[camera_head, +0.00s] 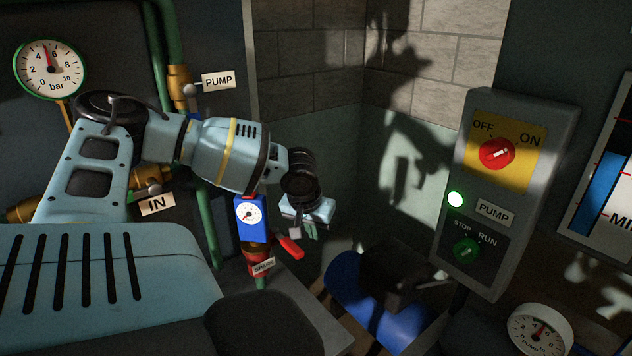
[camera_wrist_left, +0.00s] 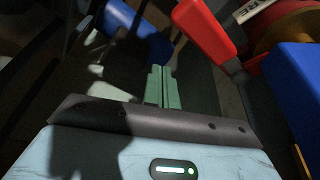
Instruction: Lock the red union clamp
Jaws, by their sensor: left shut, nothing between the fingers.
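The red union clamp (camera_head: 261,264) sits on the pipe below a blue gauge box, with a small label on its front. Its red lever (camera_head: 290,247) sticks out to the right and slightly down. In the left wrist view the red lever (camera_wrist_left: 205,30) is large at the top, right of the fingers. My left gripper (camera_head: 311,231) is just above and right of the lever's end in the head view. Its green fingers (camera_wrist_left: 163,87) are shut together and empty, and a gap shows between them and the lever in the wrist view. My right gripper is not in view.
The blue gauge box (camera_head: 251,217) stands close left of my left gripper. A blue drum (camera_head: 352,293) lies below right. A pump control box (camera_head: 500,190) with a red knob and a lit green lamp is at the right. Green pipes run at the left.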

